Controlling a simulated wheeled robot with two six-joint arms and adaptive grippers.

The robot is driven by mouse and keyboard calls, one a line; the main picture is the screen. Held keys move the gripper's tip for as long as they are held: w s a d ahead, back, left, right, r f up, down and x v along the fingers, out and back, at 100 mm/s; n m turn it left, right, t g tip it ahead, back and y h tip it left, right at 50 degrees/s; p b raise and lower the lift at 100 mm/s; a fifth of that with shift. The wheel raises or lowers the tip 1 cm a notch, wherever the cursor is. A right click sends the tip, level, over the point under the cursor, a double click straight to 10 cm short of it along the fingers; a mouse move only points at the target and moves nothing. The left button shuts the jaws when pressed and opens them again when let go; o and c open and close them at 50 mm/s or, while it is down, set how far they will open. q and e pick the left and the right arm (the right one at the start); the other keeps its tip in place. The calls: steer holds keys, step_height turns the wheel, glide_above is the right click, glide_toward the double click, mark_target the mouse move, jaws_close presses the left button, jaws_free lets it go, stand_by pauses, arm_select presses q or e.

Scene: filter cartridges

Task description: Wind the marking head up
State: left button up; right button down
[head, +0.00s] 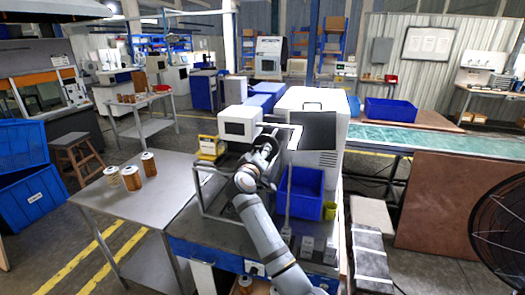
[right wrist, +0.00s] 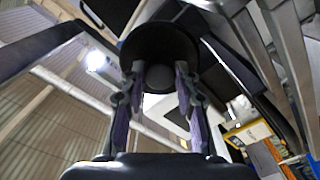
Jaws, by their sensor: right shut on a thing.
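The marking machine stands on the bench in the head view, with a white box-shaped unit (head: 240,122) on it that I take for the marking head. My right arm reaches up to it from below, and my right gripper (head: 266,146) is at its right side. In the right wrist view the right gripper (right wrist: 160,98) is shut on a dark round knob (right wrist: 160,42) with a grey centre. In the head view my arm and gripper mostly hide this knob. My left gripper is not in view.
A blue bin (head: 301,193) and a small yellow-green cup (head: 329,211) stand right of my arm. A large white cabinet (head: 312,128) is behind. Amber filter cartridges (head: 149,164) stand on the metal table (head: 125,212) at left, whose front is clear. A yellow device (head: 209,148) sits left of the machine.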

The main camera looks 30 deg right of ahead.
steer(key=n+p, duration=0.3)
steer(key=n, duration=0.3)
steer(key=shift+r, duration=0.1)
steer(key=n+p, duration=0.2)
steer(key=n, duration=0.1)
steer(key=shift+n+p, duration=0.4)
steer(key=n+p, duration=0.2)
steer(key=n, duration=0.1)
steer(key=shift+n, duration=0.4)
steer(key=n+p, duration=0.5)
steer(key=n, duration=0.2)
steer(key=n+p, duration=0.2)
steer(key=n, duration=0.1)
steer(key=shift+n+h+p, duration=0.3)
steer(key=shift+n+p, duration=0.8)
steer(key=shift+n, duration=0.6)
steer(key=shift+f, duration=0.2)
steer(key=c, duration=1)
jaws_free()
